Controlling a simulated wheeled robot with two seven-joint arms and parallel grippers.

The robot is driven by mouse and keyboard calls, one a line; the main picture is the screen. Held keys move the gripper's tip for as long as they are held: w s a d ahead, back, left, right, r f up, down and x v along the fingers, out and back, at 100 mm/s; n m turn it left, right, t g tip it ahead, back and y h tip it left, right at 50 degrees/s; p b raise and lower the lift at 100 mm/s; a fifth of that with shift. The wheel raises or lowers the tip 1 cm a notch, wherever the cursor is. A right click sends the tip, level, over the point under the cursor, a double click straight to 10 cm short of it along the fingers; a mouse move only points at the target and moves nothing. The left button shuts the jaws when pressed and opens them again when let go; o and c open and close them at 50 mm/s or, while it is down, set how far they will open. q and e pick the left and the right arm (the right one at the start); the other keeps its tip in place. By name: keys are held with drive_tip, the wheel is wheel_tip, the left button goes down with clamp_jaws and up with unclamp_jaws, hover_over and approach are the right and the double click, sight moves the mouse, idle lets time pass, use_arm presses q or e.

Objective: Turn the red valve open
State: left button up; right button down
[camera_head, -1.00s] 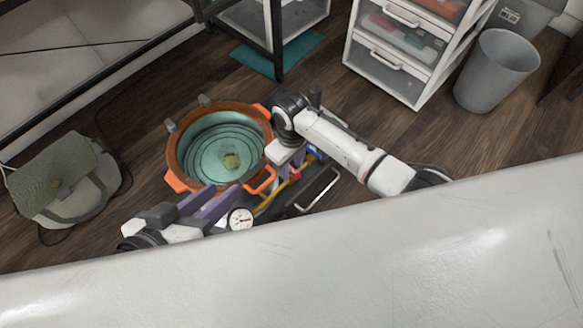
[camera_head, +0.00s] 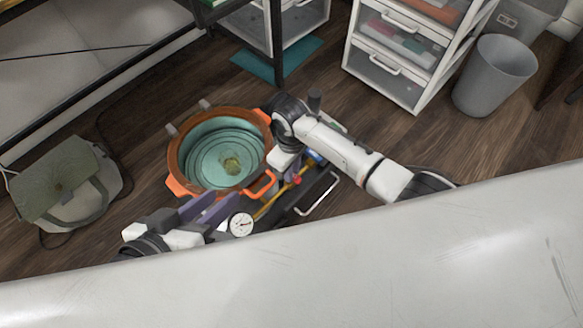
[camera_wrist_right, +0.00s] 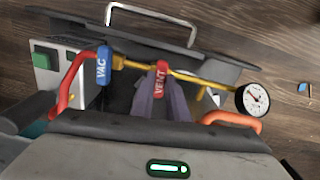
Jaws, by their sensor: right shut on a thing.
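The red valve handle (camera_wrist_right: 160,80), marked VENT, sits on a yellow pipe (camera_wrist_right: 190,78) in the right wrist view. It also shows small and red in the head view (camera_head: 297,180). My right gripper (camera_wrist_right: 160,99) is shut on the red handle, with its purple-grey fingers on both sides of it. A blue handle (camera_wrist_right: 103,66) marked VAC is to its left on the same pipe. My left gripper (camera_head: 210,207) is open and empty, its two purple fingers apart, beside the white dial gauge (camera_head: 241,224).
An orange pot (camera_head: 177,150) with a teal inside stands behind my grippers, its handle (camera_head: 262,187) close to the right one. A grey-green bag (camera_head: 62,185) is at left. A drawer unit (camera_head: 385,75) and grey bin (camera_head: 494,77) stand at back right.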

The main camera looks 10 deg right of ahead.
drive_tip(key=shift+r+n+p, duration=0.2)
drive_tip(key=shift+n+p, duration=0.6)
drive_tip(key=shift+n, duration=0.4)
drive_tip(key=n+p, duration=0.1)
drive_tip(key=n, duration=0.2)
drive_tip(key=shift+f+n, duration=0.1)
drive_tip(key=shift+n, duration=0.2)
drive_tip(key=n+p, duration=0.1)
drive_tip(key=n, duration=0.3)
drive_tip(key=shift+n, duration=0.3)
use_arm(q)
drive_tip(key=f, duration=0.1)
drive_tip(key=a+f+g+y, duration=0.1)
drive_tip(key=s+a+f+y, duration=0.1)
drive_tip(key=shift+a+f, duration=0.25)
use_arm(e)
drive_tip(key=n, duration=0.5)
drive_tip(key=shift+f+n, duration=0.1)
drive_tip(key=shift+n, duration=0.6)
drive_tip(key=c, duration=1.7)
unclamp_jaws()
